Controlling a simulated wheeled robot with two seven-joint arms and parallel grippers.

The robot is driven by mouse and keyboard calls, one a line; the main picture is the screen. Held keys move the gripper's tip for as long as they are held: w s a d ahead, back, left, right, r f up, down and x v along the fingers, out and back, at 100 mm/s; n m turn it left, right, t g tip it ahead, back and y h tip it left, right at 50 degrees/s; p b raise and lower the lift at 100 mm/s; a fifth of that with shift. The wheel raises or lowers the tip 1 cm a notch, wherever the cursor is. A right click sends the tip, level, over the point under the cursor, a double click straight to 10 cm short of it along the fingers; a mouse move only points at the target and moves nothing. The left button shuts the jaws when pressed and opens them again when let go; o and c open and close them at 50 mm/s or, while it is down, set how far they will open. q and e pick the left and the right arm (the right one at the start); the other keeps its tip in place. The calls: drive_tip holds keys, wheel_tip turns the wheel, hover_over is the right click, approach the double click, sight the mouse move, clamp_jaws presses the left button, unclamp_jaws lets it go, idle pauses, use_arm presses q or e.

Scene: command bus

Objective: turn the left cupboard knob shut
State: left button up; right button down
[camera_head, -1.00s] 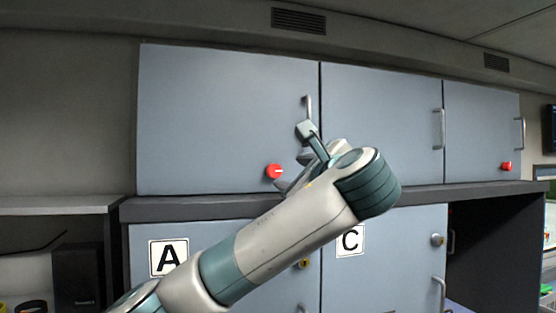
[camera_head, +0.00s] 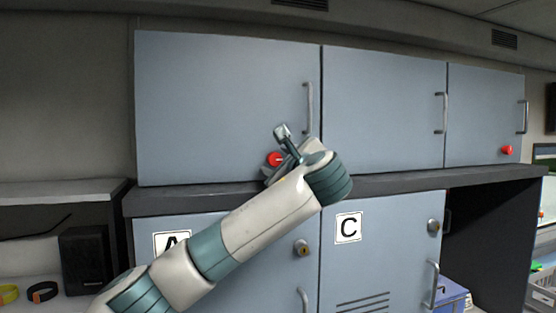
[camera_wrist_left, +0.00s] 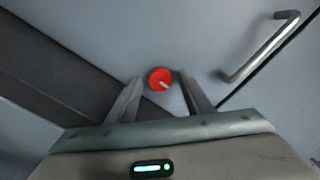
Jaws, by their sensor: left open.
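The left cupboard knob (camera_head: 274,159) is round and red, low on the left upper cupboard door (camera_head: 220,105). In the head view my arm partly covers it. In the left wrist view the knob (camera_wrist_left: 160,78) sits between and just beyond the two fingertips of my left gripper (camera_wrist_left: 160,82), with a pale mark pointing to its lower right. The gripper is open, one finger to each side of the knob. I cannot tell whether either finger touches it. My right gripper is not in view.
A bar handle (camera_head: 308,108) stands out from the same door, right of the knob; it also shows in the left wrist view (camera_wrist_left: 262,46). A dark ledge (camera_head: 400,184) runs below the upper doors. Another red knob (camera_head: 507,150) is far right.

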use_arm(q)
drive_tip(key=shift+c, duration=0.6)
drive_tip(key=c, duration=1)
drive_tip(key=shift+o, duration=0.2)
